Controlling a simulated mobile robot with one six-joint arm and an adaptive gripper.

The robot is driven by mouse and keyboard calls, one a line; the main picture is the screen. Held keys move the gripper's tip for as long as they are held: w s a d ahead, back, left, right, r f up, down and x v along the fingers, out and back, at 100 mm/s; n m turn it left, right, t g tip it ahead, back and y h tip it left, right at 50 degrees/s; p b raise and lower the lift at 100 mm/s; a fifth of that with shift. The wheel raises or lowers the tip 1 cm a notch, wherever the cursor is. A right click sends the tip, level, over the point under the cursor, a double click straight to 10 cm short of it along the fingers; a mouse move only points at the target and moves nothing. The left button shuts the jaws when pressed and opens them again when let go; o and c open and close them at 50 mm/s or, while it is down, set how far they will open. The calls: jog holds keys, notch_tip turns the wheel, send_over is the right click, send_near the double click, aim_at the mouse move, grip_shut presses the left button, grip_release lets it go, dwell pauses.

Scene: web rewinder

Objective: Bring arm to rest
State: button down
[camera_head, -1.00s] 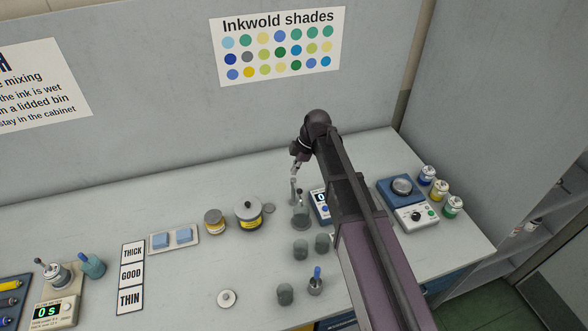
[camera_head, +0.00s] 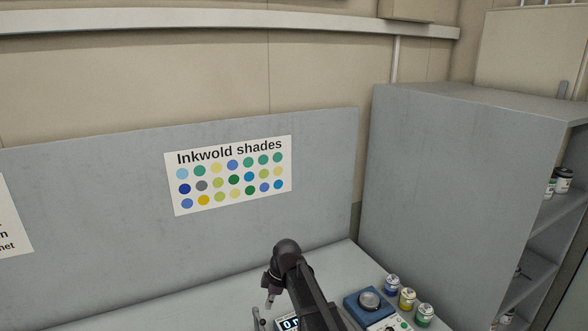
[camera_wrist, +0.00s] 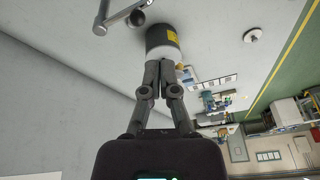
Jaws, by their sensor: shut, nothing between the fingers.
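My gripper (camera_head: 269,303) hangs at the end of my dark arm, low in the head view, over the grey bench (camera_head: 215,305). In the wrist view my gripper (camera_wrist: 159,66) shows its two fingers together with nothing held between them. Their tips overlap the lower edge of a dark round pot (camera_wrist: 162,42) with a yellow label. I cannot tell how far apart they are.
A blue scale (camera_head: 367,305) and several ink jars (camera_head: 407,298) stand right of my arm. A grey panel with a shade chart (camera_head: 230,174) rises behind the bench. An open shelf cabinet (camera_head: 455,190) stands at the right. A metal bar (camera_wrist: 125,17) crosses the wrist view's top left.

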jog(key=s+d+f+m+h+b, duration=0.1)
jog(key=s+d+m, duration=0.3)
jog(key=d+m, duration=0.2)
jog(key=s+d+f+m+h, duration=0.1)
jog(key=s+d+m, duration=0.4)
jog(key=d, duration=0.5)
jog(key=s+d+f+m+t+h+b, duration=0.1)
jog(key=s+d+m, duration=0.3)
jog(key=d+m, duration=0.3)
jog(key=shift+s+d+f+m+b, duration=0.2)
jog(key=shift+d+f+m+b, duration=0.2)
jog(key=shift+d, duration=0.55)
